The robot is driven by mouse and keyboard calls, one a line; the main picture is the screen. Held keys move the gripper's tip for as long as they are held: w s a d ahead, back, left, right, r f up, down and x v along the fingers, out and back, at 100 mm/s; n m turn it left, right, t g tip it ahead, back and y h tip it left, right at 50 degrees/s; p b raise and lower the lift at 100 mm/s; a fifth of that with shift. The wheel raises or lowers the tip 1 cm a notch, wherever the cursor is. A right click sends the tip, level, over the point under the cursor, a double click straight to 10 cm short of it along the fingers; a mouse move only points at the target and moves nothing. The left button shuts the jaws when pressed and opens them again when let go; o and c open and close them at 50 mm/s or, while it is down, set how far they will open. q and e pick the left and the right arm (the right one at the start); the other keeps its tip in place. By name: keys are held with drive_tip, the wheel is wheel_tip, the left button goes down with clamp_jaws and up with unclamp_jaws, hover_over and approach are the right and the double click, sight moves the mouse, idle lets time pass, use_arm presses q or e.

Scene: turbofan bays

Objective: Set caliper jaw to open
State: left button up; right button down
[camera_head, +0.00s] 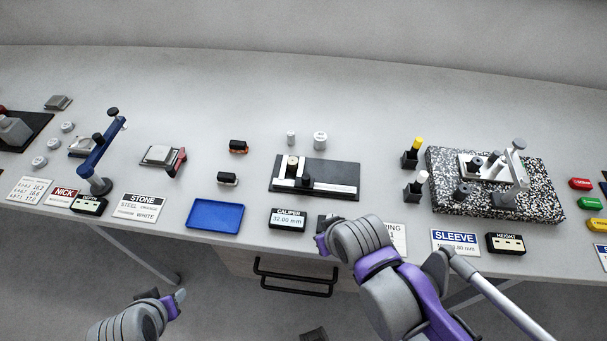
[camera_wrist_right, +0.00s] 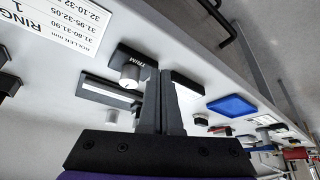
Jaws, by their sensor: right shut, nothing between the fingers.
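The caliper (camera_head: 345,188) is a dark plate with a white beam and a dark sliding jaw, lying mid-bench. A round pale knob (camera_head: 292,160) stands on it. Its display (camera_head: 288,224) reads 32.00 mm. My right gripper (camera_head: 322,238) is over the bench's front edge, near the display; my arm partly hides it. In the right wrist view its fingers (camera_wrist_right: 170,85) are together and empty, beside a black box marked TRIM (camera_wrist_right: 140,58) with a pale knob. The caliper plate also shows there (camera_wrist_right: 95,86), partly behind the fingers. My left gripper (camera_head: 168,300) is low, in front of the bench; its fingers are unclear.
A blue tray (camera_head: 215,215) lies left of the display. A speckled block (camera_head: 540,205) with a gauge stands right. A blue stand (camera_head: 92,160) and stone plate (camera_head: 160,155) are left. A drawer handle (camera_head: 295,280) is below.

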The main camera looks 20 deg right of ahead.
drive_tip(key=c, duration=1.2)
unclamp_jaws()
drive_tip(key=shift+w+r, duration=0.15)
drive_tip(key=shift+c, duration=0.2)
drive_tip(key=o, duration=0.6)
drive_tip(key=w+r+g, duration=0.1)
drive_tip(key=w+r, duration=0.3)
drive_tip(key=shift+w+d+r+g, duration=0.25)
drive_tip(key=shift+d+r+g, duration=0.05)
drive_tip(key=shift+d+r, duration=0.05)
drive_tip(key=m+g, duration=0.1)
drive_tip(key=g, duration=0.3)
approach(306, 176)
wheel_tip(306, 176, down, 9)
drive_tip(key=shift+s+f, duration=0.1)
drive_tip(key=shift+s, duration=0.1)
drive_tip(key=shift+c, duration=0.2)
clamp_jaws()
